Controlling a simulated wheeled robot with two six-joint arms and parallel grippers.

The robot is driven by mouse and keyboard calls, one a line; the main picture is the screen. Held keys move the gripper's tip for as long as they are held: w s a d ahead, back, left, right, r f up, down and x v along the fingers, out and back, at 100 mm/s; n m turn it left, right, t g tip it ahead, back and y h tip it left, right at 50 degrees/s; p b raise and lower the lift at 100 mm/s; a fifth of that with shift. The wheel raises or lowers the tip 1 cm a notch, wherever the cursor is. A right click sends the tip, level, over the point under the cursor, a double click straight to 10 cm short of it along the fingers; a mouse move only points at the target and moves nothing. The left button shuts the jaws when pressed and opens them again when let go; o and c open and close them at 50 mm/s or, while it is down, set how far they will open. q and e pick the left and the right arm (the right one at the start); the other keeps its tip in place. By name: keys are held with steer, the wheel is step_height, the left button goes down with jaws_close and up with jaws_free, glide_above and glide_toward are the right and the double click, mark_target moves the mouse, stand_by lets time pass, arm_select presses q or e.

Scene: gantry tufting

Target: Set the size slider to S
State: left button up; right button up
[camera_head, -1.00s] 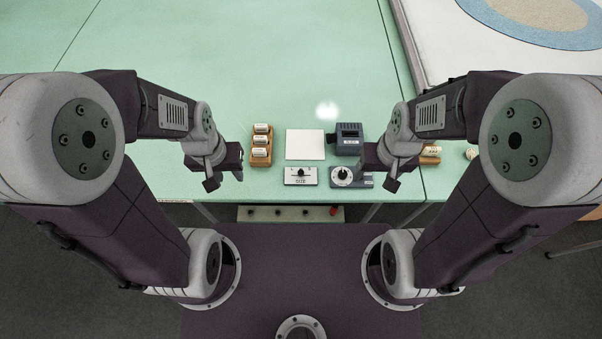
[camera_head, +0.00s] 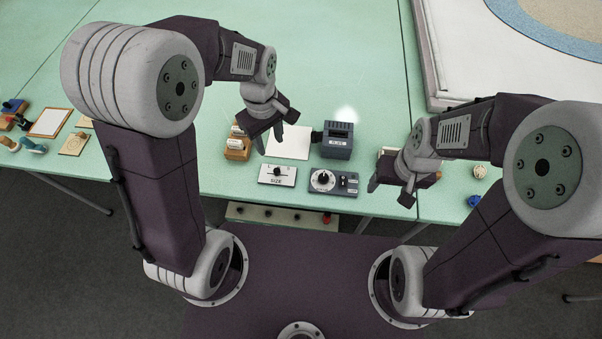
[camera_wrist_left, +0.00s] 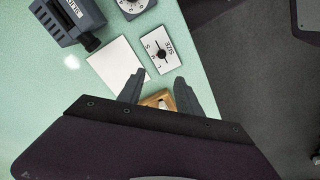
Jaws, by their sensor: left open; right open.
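The size slider (camera_head: 277,174) is a small white plate marked SIZE near the table's front edge, with a black knob around the middle of its slot. It also shows in the left wrist view (camera_wrist_left: 160,50), where small letters stand along the slot. My left gripper (camera_head: 273,137) is open and empty, above the table on the far side of the slider plate and apart from it. Its two fingers (camera_wrist_left: 157,90) show in the left wrist view, pointing toward the table near the plate. My right gripper (camera_head: 390,192) is open and empty, to the right of the dial panel.
A dial panel (camera_head: 333,181) sits just right of the slider. A dark grey box (camera_head: 338,140) and a white sheet (camera_head: 290,144) lie behind. A wooden rack (camera_head: 237,151) stands left, partly hidden by my left gripper. Open green table (camera_head: 385,70) lies beyond.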

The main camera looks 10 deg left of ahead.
arm_select(q)
step_height(320, 180, down, 4)
steer(key=d+b, duration=0.1)
steer(key=d, duration=0.1)
steer(key=b, duration=0.1)
glide_above(276, 170)
steer(key=shift+m, duration=0.4)
steer(key=f, duration=0.4)
steer(key=shift+d+f, duration=0.25)
steer(key=f, duration=0.4)
steer(key=shift+a+b, duration=0.3)
steer(key=shift+d+f, duration=0.1)
steer(key=shift+f, duration=0.25)
arm_select(e)
steer(key=f, duration=0.2)
steer(key=a+f, duration=0.1)
steer(key=shift+s+f, duration=0.2)
steer(key=shift+f, duration=0.2)
arm_select(q)
jaws_close()
arm_select(e)
steer(key=shift+a, duration=0.1)
